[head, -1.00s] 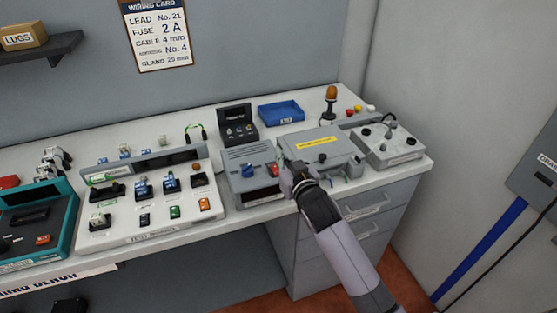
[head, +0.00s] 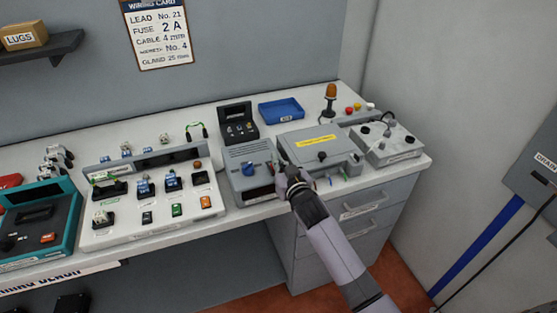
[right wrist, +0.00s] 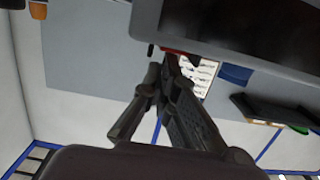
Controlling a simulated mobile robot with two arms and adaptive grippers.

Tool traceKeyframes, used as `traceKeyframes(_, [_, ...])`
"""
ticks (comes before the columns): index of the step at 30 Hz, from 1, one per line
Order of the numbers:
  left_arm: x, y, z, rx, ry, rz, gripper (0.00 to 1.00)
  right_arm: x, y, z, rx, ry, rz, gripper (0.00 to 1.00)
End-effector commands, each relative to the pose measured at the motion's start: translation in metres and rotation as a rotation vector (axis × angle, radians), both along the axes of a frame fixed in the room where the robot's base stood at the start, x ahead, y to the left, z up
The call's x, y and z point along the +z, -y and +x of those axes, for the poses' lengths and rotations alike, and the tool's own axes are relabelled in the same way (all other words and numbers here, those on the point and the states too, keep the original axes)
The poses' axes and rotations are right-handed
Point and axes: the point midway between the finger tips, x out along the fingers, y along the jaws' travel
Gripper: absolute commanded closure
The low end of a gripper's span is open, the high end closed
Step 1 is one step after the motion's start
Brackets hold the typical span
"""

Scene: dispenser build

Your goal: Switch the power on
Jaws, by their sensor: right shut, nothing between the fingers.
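A grey power unit (head: 236,184) with a blue knob (head: 249,170) stands on the bench, left of a larger grey box with a yellow label (head: 318,141). My right gripper (head: 280,169) is at the unit's right side, its fingers shut and empty. The gripper and wrist hide that part of the unit, and no red switch shows there in the head view. In the right wrist view the shut fingertips (right wrist: 168,60) are close to a red part (right wrist: 180,51) at the edge of a dark casing. I cannot tell whether they touch. My left gripper is not in view.
A white test board (head: 125,233) and a teal-edged case (head: 72,218) lie to the left. A blue tray (head: 281,110) and an amber beacon (head: 331,94) stand behind. A grey control box (head: 393,146) is at the right end of the bench.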

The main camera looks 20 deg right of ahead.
Motion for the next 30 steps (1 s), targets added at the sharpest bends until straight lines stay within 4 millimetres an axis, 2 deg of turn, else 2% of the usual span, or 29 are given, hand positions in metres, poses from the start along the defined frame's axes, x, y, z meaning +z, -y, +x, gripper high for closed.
traceKeyframes(1, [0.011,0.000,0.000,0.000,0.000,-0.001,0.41,0.005,0.000,0.001,0.000,-0.017,-0.002,1.00])
traceKeyframes(5, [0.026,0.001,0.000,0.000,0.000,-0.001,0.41,0.002,0.000,0.003,0.000,-0.069,-0.002,1.00])
traceKeyframes(7, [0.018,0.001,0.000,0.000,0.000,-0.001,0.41,-0.004,0.000,0.003,0.000,-0.064,-0.003,1.00])
traceKeyframes(14, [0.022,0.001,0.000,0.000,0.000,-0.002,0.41,0.001,0.000,0.004,0.000,-0.062,-0.002,1.00])
traceKeyframes(17, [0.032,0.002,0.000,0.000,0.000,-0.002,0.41,0.012,0.001,0.006,0.000,-0.061,-0.003,1.00])
traceKeyframes(23, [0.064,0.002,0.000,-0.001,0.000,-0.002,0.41,0.049,0.005,0.015,-0.001,-0.062,-0.003,1.00])
traceKeyframes(24, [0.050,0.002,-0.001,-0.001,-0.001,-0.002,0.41,0.037,0.005,0.005,-0.001,-0.064,-0.003,1.00])
traceKeyframes(30, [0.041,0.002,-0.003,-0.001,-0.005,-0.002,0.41,0.050,0.006,-0.030,0.001,-0.062,-0.002,1.00])
